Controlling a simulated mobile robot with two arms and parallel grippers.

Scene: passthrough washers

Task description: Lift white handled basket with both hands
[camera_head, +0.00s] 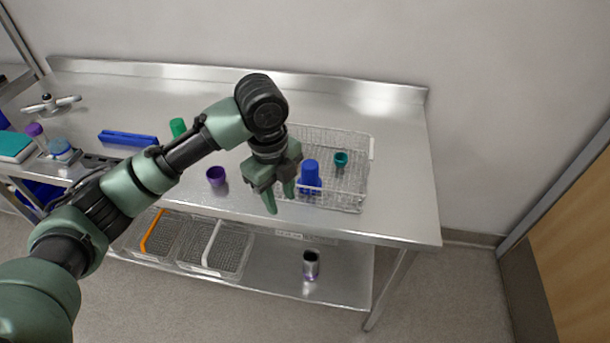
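A wire basket (350,190) stands on the steel table at its right part, with a short white handle piece (371,147) at its right side. Inside it are a blue cup-like item (310,178) and a small teal cup (341,159). My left gripper (280,197) hangs fingers-down over the basket's left side, its two fingers apart and nothing between them. It hides part of the basket's left side, and I cannot tell if it touches. Another wire basket with a white handle (211,243) sits on the lower shelf. My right gripper is not in view.
A purple cup (216,175), a green item (178,127) and a blue bar (128,138) lie on the table (404,190). A wall stands behind; the table's right end is clear.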

